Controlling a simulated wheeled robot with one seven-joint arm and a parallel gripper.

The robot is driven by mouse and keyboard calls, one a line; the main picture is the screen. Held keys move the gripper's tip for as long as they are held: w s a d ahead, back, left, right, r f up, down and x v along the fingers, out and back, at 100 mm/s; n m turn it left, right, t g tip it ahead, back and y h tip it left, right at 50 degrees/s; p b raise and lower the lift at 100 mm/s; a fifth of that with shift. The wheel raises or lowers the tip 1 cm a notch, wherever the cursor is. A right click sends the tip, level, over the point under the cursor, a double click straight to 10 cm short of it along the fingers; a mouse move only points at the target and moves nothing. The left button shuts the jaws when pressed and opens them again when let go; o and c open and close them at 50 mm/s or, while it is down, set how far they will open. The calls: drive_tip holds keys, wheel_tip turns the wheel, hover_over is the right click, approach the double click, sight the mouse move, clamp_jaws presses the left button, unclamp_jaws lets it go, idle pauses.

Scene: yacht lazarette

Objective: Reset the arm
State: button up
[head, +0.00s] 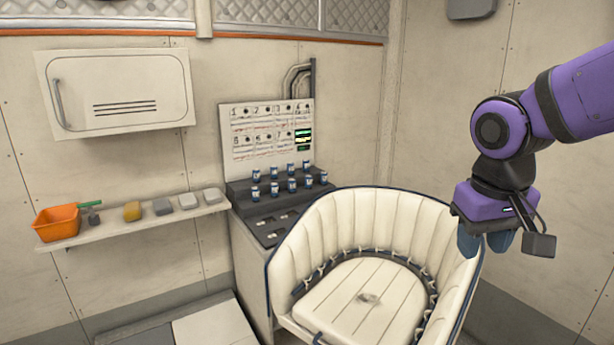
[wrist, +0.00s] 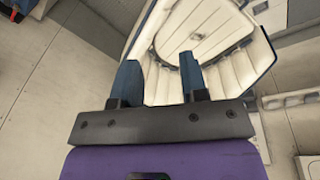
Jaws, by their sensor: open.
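My gripper (head: 486,244) hangs at the end of my purple arm on the right of the head view, pointing down beside the right rim of the cream padded seat (head: 432,225). In the wrist view my gripper (wrist: 160,80) shows two blue fingers held apart with nothing between them. The seat (wrist: 205,30) lies beyond the fingertips there. In the head view the fingers overlap the seat's right edge; I cannot tell whether they touch it.
A grey stepped console (head: 262,228) with several small blue-and-white canisters (head: 273,189) stands behind the seat. A white cabinet (head: 120,85) hangs above.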

drive_tip(key=s+d+r+t+y, duration=0.1)
drive_tip(key=s+d+r+t, duration=0.2)
drive_tip(key=s, duration=0.7)
wheel_tip(320, 180, up, 2)
drive_tip(key=shift+d+r+m+t, duration=0.1)
drive_tip(key=shift+d+m+t, duration=0.25)
drive_tip(key=shift+d, duration=0.4)
drive_tip(key=shift+c, duration=0.2)
idle(0.8)
